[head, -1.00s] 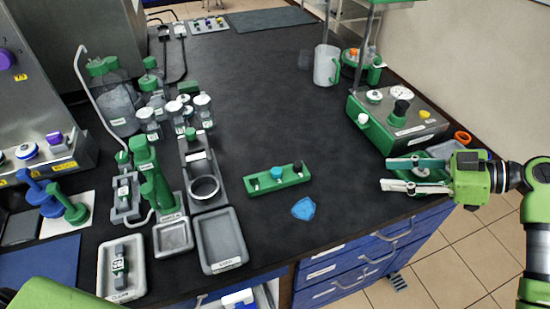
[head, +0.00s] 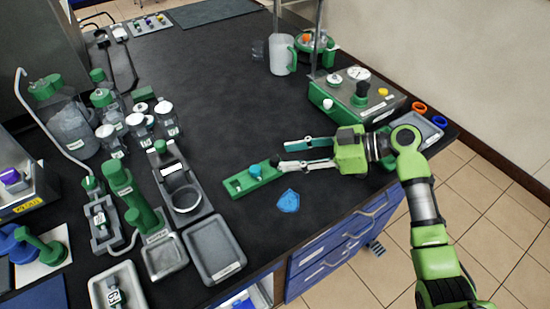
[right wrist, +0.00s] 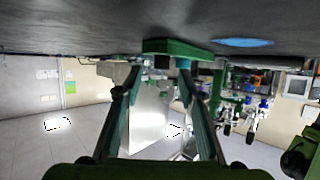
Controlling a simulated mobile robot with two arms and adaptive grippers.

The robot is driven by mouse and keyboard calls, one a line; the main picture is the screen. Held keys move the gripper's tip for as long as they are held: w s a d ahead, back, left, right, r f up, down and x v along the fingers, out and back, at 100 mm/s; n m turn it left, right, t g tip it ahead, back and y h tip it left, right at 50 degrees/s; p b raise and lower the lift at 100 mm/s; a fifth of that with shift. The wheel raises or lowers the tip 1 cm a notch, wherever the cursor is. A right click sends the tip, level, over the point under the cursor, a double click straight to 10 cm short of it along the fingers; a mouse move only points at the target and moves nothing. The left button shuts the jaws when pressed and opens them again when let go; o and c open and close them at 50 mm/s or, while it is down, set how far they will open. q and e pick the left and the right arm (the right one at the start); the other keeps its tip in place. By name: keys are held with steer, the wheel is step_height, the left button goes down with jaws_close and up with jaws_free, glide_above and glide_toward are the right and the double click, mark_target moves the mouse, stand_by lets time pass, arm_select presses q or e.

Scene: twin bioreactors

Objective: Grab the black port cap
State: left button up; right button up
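The green cap rack (head: 240,185) lies on the dark bench and also shows in the right wrist view (right wrist: 160,46), which is upside down. A blue cap (head: 255,170) stands near its middle. The black port cap (head: 275,160) is at its right end, close to my right gripper's fingertips. My right gripper (head: 283,154) is open, its two fingers spread and pointing left at that end of the rack. I cannot tell whether a finger touches the cap. My left gripper is out of view.
A blue flat piece (head: 288,201) lies just in front of the rack. A grey tray (head: 213,250) is to the left. A green-and-grey device (head: 355,98) with gauges stands behind my right arm. The bench centre behind the rack is clear.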

mark_target(277, 159)
steer(key=x, duration=0.3)
steer(key=shift+s+a+f+p, duration=0.1)
steer(key=shift+a+p, duration=0.2)
steer(key=shift+p, duration=0.05)
steer(key=shift+f, duration=0.1)
steer(key=c, duration=0.9)
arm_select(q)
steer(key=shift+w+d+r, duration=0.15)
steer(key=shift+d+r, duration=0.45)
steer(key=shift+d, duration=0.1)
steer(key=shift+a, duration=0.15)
